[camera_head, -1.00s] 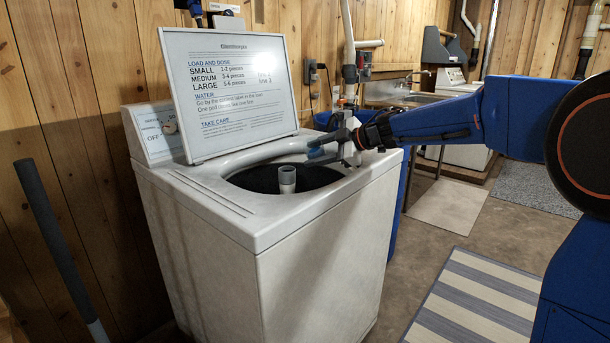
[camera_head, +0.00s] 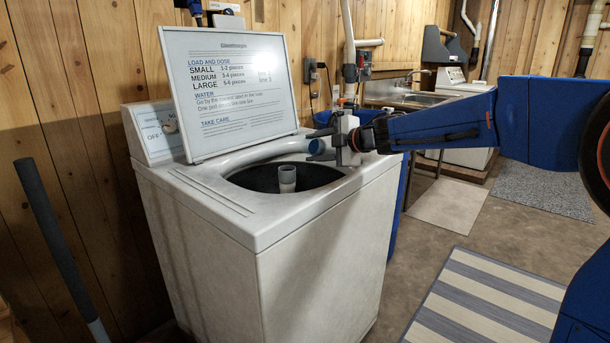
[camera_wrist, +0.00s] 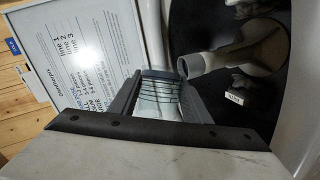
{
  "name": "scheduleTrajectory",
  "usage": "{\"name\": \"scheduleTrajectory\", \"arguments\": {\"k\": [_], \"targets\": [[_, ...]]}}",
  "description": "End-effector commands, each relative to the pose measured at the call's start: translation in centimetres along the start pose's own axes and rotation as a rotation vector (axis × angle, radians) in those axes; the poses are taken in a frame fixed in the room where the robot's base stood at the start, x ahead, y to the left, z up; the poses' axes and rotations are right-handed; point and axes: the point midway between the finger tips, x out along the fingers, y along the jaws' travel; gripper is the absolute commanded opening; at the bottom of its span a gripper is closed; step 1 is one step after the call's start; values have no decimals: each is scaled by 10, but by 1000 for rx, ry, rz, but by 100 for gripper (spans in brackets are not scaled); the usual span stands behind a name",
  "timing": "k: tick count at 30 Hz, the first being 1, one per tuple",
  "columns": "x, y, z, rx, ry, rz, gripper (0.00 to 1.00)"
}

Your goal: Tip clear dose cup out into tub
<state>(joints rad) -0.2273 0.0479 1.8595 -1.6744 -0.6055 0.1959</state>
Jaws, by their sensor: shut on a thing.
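The clear dose cup (camera_wrist: 158,98) is between the fingers of my gripper (camera_wrist: 160,92) in the wrist view, with dark lines across its side. In the head view my gripper (camera_head: 332,142) is shut on the cup (camera_head: 316,147), which looks bluish and lies tilted onto its side. Both are above the right rear rim of the washer's open tub (camera_head: 240,181). The tub's dark inside (camera_wrist: 220,35) shows in the wrist view, with the pale agitator post (camera_head: 287,178) at its middle. I cannot tell whether anything is left in the cup.
The raised lid (camera_head: 230,95) with printed directions stands behind the tub, close to the left of my gripper. A small labelled thing (camera_wrist: 236,98) lies in the tub. A sink (camera_head: 420,98) is behind on the right. Open floor (camera_head: 425,240) lies right of the washer (camera_head: 310,270).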

Motion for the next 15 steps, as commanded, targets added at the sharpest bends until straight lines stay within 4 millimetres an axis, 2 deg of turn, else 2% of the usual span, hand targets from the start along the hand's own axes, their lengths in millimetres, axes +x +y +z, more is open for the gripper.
{"name": "scheduleTrajectory", "arguments": {"k": [15], "targets": [[0,-5,-1,-92,-21,38,22]]}}
